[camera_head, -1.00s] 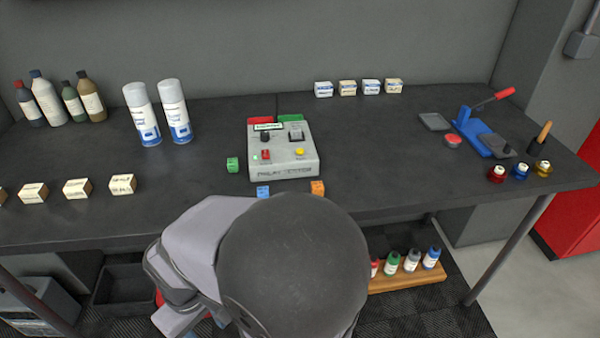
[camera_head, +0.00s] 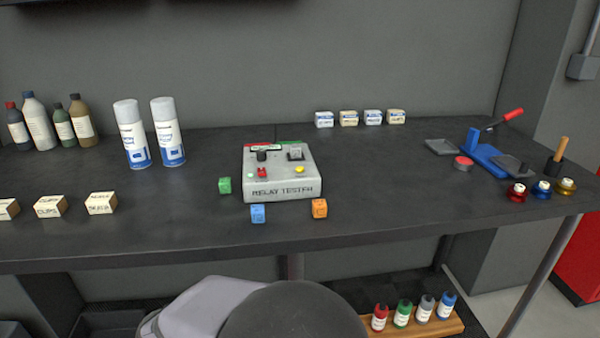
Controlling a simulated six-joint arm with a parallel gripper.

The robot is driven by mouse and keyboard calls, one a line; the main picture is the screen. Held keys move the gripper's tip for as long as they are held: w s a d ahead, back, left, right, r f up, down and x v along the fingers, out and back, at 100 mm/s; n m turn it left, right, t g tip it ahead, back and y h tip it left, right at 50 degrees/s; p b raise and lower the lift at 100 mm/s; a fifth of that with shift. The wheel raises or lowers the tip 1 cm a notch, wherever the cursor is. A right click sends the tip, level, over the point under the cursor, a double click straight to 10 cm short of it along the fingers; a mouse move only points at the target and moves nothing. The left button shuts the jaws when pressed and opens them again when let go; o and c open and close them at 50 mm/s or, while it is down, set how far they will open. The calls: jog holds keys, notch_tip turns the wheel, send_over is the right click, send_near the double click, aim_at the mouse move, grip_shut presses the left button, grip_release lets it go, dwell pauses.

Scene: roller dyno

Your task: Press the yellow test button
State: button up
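The grey relay tester box (camera_head: 283,190) sits on the dark workbench, its lettered front facing me. The yellow test button (camera_head: 299,169) is on the right part of its top face. A red switch (camera_head: 262,172), a black knob (camera_head: 262,155) and a grey part (camera_head: 295,152) are also on that face. Red and green strips run along its back edge. My arm shows only as rounded links at the bottom of the view, below the bench's front edge. My gripper is not in view, and nothing covers the button.
Two spray cans (camera_head: 168,131) stand to the left. A blue press (camera_head: 492,160) with a red-tipped lever stands right. Bare bench lies between tester and press.

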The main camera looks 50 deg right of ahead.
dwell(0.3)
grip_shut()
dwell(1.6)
